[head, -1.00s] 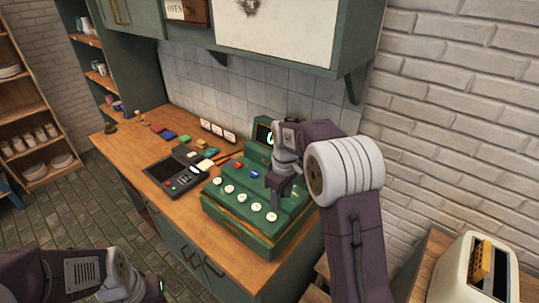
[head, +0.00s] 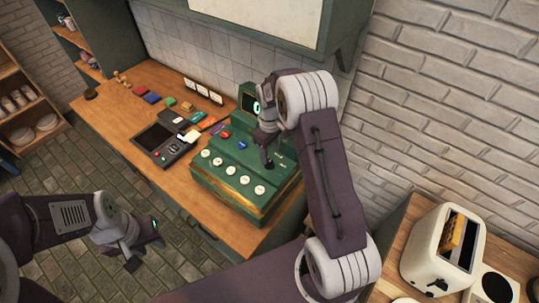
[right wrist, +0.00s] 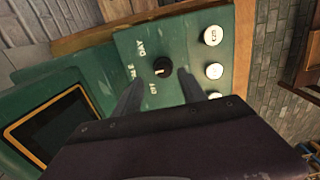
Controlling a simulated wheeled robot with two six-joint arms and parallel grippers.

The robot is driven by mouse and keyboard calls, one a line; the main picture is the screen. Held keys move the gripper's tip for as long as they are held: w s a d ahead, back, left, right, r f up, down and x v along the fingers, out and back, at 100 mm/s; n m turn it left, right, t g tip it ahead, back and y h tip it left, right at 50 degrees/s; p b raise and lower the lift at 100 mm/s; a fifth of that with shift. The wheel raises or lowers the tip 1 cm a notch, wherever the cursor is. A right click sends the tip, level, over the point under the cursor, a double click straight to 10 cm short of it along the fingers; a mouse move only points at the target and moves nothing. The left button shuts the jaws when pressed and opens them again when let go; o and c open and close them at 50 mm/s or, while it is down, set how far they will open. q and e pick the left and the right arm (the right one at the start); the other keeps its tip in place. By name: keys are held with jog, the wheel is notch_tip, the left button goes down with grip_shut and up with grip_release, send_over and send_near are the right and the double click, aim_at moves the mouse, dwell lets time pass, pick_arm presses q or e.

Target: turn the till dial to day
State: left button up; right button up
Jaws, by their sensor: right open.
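The green till (head: 228,184) stands on the wooden counter with round white keys along its front. In the right wrist view its black till dial (right wrist: 162,67) shows on the green panel (right wrist: 185,45), with DAY, a partly hidden label and OFF printed around it. The dial's exact setting is hard to tell. My right gripper (right wrist: 160,76) is open, one finger on each side of the dial; contact is not clear. In the head view the right gripper (head: 268,162) hides the dial. My left gripper (head: 145,254) is low at the left, away from the counter; its jaws are unclear.
A cream toaster (head: 440,250) stands on another surface at the right. The brick wall is close behind my right arm.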

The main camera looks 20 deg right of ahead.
aim_at(269, 161)
jog(key=shift+s+a+f+p, duration=0.15)
jog(key=shift+s+f+p, duration=0.1)
jog(key=shift+f, duration=0.3)
jog(key=shift+s+a+f+p, duration=0.1)
jog(key=shift+f+p, duration=0.1)
jog(key=shift+f, duration=0.35)
jog(key=shift+s+a+f, duration=0.1)
jog(key=shift+s+f, duration=0.1)
jog(key=shift+f, duration=0.3)
jog(key=shift+w+f, duration=0.2)
jog(key=shift+w+d, duration=0.1)
jog(key=shift+d, duration=0.1)
jog(key=c, duration=0.3)
jog(key=shift+a, duration=0.1)
grip_shut()
pick_arm(q)
jog(key=shift+s+a+r, duration=0.15)
jog(key=shift+r, duration=0.3)
jog(key=shift+s+a+r, duration=0.1)
jog(key=shift+s+r, duration=0.05)
jog(key=shift+r, duration=0.25)
